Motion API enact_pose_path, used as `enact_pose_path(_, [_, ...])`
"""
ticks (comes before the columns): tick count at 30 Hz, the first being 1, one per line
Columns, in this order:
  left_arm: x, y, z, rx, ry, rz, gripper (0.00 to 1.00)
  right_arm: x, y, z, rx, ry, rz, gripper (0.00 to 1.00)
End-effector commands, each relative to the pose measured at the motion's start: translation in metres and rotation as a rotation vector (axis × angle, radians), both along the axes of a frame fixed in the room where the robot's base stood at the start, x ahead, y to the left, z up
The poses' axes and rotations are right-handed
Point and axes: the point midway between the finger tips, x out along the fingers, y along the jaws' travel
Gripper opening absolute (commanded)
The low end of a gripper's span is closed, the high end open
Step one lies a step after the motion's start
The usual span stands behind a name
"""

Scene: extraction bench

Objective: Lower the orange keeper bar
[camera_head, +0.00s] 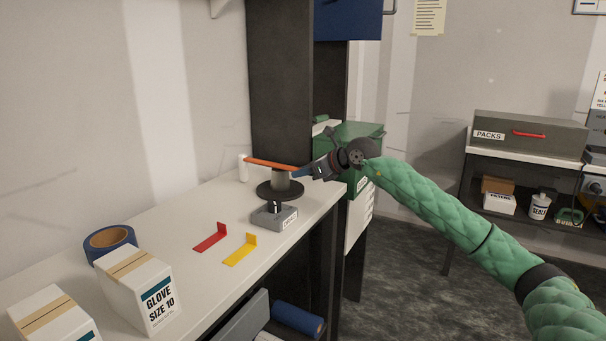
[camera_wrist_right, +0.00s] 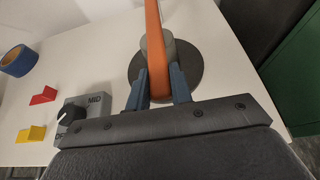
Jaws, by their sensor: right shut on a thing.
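The orange keeper bar (camera_head: 270,164) lies roughly level across the top of a grey post on a dark round base (camera_head: 280,190), at the far end of the bench. Its left end is by a small white cylinder (camera_head: 242,168). My right gripper (camera_head: 300,172) is shut on the bar's right end. In the right wrist view the orange bar (camera_wrist_right: 153,45) runs between the blue fingers of my right gripper (camera_wrist_right: 158,88), above the dark round base (camera_wrist_right: 190,72). My left gripper is not in view.
A grey box with a dial (camera_head: 275,215) stands just in front of the base. Red (camera_head: 211,238) and yellow (camera_head: 241,250) brackets, blue tape (camera_head: 109,242) and glove boxes (camera_head: 138,290) sit nearer on the bench (camera_head: 190,215). A dark upright panel (camera_head: 280,85) stands behind.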

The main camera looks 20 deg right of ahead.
Motion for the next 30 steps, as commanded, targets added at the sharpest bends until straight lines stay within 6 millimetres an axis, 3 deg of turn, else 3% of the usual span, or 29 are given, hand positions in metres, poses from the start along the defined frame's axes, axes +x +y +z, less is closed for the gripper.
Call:
enact_pose_path(13, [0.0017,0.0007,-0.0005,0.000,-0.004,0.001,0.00,-0.0002,0.0002,-0.0049,0.001,0.003,0.000,0.00])
enact_pose_path(14, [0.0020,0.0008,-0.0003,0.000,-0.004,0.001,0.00,-0.0003,0.0002,-0.0050,0.001,0.003,0.000,0.26])
enact_pose_path(17, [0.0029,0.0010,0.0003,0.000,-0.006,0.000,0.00,-0.0003,0.0003,-0.0046,0.001,0.002,0.000,0.44])
enact_pose_path(30, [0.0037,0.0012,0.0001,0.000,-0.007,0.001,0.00,-0.0087,-0.0068,0.0016,0.001,0.000,0.000,0.44])
